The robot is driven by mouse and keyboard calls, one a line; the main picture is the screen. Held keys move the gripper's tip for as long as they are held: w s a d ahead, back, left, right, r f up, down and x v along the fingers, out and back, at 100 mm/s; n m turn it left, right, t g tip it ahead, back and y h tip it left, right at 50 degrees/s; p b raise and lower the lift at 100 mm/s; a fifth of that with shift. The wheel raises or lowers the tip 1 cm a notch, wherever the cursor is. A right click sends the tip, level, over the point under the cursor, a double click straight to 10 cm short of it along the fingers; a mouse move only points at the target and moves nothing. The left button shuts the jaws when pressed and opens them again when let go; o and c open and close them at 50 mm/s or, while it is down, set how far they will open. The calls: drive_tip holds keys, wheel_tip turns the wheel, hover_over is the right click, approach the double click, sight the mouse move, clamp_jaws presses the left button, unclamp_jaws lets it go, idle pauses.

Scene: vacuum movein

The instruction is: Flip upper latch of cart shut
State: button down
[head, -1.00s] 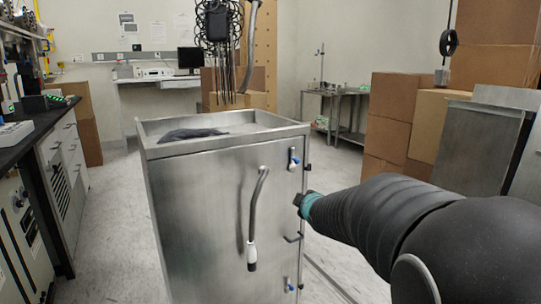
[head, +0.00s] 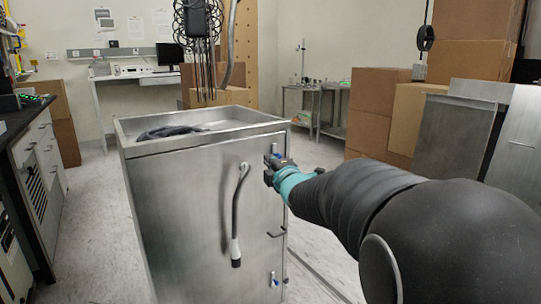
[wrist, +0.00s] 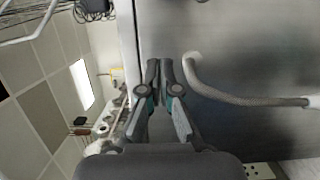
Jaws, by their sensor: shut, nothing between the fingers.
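The steel cart (head: 180,235) stands in front of me, and its front panel also shows in the wrist view (wrist: 240,35). The upper latch (head: 274,149), small, white and blue, is at the top right of the panel, partly hidden by my gripper. Its exact position is hard to tell. My gripper (head: 268,172) is at the right edge of the panel, just below the visible part of the latch. In the wrist view its fingers (wrist: 160,64) are together and empty, near the panel's edge. I cannot tell whether they touch the latch.
A grey hose (head: 237,210) with a white end hangs on the panel, close beside my fingers in the wrist view (wrist: 240,98). A dark handle (head: 277,234) and a lower latch (head: 273,280) are below. Dark cables hang above the cart. Boxes (head: 375,92) stand behind at right.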

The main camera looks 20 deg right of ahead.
sight(267, 146)
drive_tip(key=w+p, duration=0.1)
drive_tip(key=w, duration=0.8)
drive_tip(key=shift+w+a+p, duration=0.1)
drive_tip(key=shift+w+p, duration=0.2)
drive_tip(key=shift+w, duration=0.05)
drive_tip(key=d, duration=0.1)
drive_tip(key=d+p, duration=0.1)
drive_tip(key=shift+w+d, duration=0.2)
drive_tip(key=shift+d, duration=0.15)
drive_tip(key=shift+w+d, duration=0.2)
drive_tip(key=shift+d, duration=0.45)
